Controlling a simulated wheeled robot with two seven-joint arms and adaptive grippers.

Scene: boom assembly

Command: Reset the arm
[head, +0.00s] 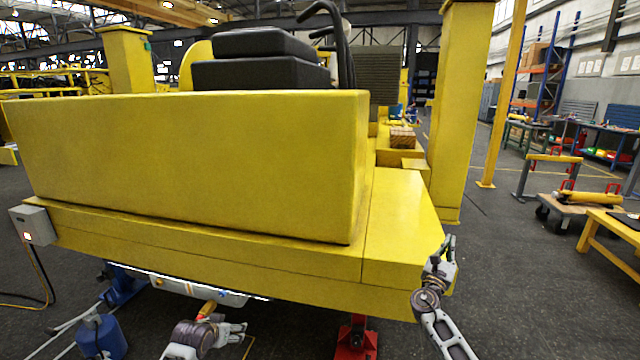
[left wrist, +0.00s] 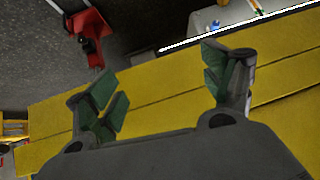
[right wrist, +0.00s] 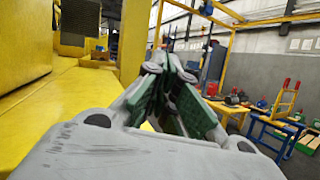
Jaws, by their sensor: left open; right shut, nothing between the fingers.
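My left arm reaches in low, in front of the big yellow machine (head: 190,165). My left gripper (head: 238,335) is near the floor, below the machine's lower edge. In the left wrist view my left gripper (left wrist: 165,90) has its green-padded fingers wide apart with nothing between them; the yellow beam shows behind. My right gripper (head: 445,250) is raised at the right front corner of the machine's yellow deck. In the right wrist view my right gripper (right wrist: 172,75) has its fingertips together and holds nothing. Whether either gripper touches the machine cannot be told.
A red jack (head: 355,340) stands under the machine. A blue container (head: 101,337) is on the floor at the lower left. A grey box (head: 34,225) with a lit button hangs at the left. A yellow post (head: 460,110) rises behind the deck.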

